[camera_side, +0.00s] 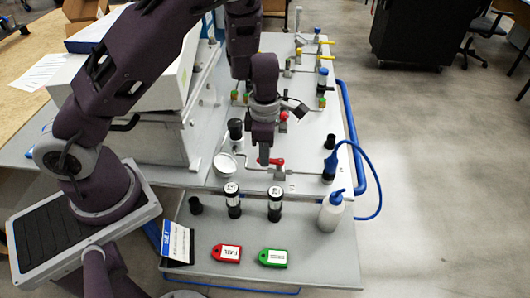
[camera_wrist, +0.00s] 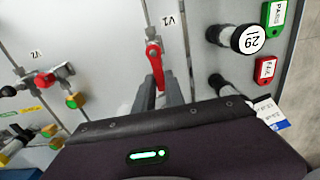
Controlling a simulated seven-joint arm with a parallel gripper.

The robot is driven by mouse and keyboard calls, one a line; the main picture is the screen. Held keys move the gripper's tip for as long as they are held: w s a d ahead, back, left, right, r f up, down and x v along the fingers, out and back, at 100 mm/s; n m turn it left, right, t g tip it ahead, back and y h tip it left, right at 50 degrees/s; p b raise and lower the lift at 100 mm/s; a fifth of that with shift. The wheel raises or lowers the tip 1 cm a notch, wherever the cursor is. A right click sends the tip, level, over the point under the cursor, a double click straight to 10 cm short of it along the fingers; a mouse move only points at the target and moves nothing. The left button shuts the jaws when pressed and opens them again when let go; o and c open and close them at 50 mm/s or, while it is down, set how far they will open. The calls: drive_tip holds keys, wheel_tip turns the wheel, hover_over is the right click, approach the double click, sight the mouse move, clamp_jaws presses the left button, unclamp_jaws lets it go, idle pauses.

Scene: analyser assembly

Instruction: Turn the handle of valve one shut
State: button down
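Valve one has a red lever handle (camera_wrist: 154,60), beside the label V1 (camera_wrist: 168,20) in the wrist view. In the side view its red handle (camera_side: 276,161) lies just right of my gripper's tips. My gripper (camera_wrist: 160,82) points down at the panel, its two fingers apart on either side of the handle's free end. Whether either finger touches the handle cannot be told. The side view shows my gripper (camera_side: 264,158) low over the panel, its fingers partly hidden behind each other.
A second red-handled valve (camera_wrist: 43,79), labelled V2, is at left in the wrist view. Black-capped vials (camera_side: 275,204), a white wash bottle (camera_side: 331,212), and red (camera_side: 226,254) and green (camera_side: 272,258) tags stand or lie at the front. A round dish (camera_side: 225,164) is left of my gripper.

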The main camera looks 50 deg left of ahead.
idle(0.4)
drive_tip(key=m, duration=0.1)
drive_tip(key=w+m, duration=0.1)
drive_tip(key=m, duration=0.1)
drive_tip(key=a+m, duration=0.1)
drive_tip(key=m, duration=0.1)
drive_tip(key=shift+w, duration=0.3)
drive_tip(key=m, duration=0.1)
drive_tip(key=w+m, duration=0.1)
drive_tip(key=m, duration=0.1)
drive_tip(key=w+m, duration=0.1)
drive_tip(key=m, duration=0.3)
drive_tip(key=w+m, duration=0.1)
drive_tip(key=m, duration=0.1)
drive_tip(key=shift+w+d+m, duration=0.15)
drive_tip(key=shift+d+m, duration=0.05)
drive_tip(key=shift+m, duration=0.2)
drive_tip(key=shift+w+d+m, duration=0.2)
drive_tip(key=shift+m, duration=0.6)
drive_tip(key=shift+w+d+m, duration=0.15)
drive_tip(key=shift+w+m, duration=0.05)
drive_tip(key=shift+m, duration=0.6)
drive_tip(key=c, duration=1.4)
unclamp_jaws()
